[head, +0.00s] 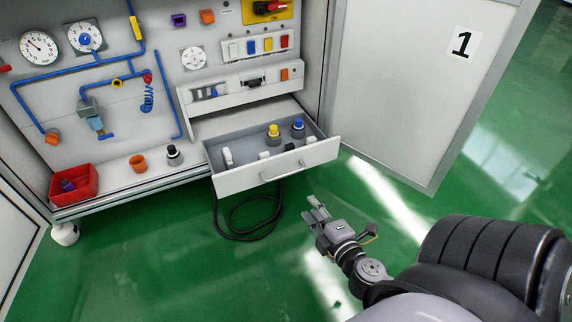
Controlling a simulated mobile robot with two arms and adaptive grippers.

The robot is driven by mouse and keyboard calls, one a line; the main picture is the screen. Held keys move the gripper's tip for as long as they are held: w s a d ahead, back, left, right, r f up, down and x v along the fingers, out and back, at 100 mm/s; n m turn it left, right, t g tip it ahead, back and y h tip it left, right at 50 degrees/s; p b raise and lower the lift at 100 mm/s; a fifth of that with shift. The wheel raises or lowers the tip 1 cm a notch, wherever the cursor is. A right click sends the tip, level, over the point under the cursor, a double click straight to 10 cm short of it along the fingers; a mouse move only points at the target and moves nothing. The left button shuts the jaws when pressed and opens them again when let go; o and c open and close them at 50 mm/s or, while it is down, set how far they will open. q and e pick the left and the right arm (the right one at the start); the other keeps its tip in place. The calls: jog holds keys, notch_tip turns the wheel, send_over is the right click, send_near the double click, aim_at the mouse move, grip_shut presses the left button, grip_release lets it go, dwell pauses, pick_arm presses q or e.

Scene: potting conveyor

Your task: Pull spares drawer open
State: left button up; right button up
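The spares drawer (242,181) is pulled out from the cabinet, with its grey inside showing. Its front has a light bar handle (283,172). In it are a yellow-topped part (273,133), a blue-topped part (298,127) and several small white parts. My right gripper (317,209) is in front of the drawer, to the lower right of the handle and apart from it. Its fingers look spread, with nothing between them. My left gripper is not in view.
An open cabinet door (400,85) marked 1 stands right of the drawer. A red bin (74,184), an orange cup (138,163) and a black-and-white knob (174,154) sit on the cabinet ledge. A black cable (245,236) lies on the green floor below the drawer.

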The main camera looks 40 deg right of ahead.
jog(key=n, duration=0.1)
jog(key=b, duration=0.5)
send_near(286, 174)
jog(key=x, duration=1)
jog(key=shift+f, duration=0.3)
grip_shut()
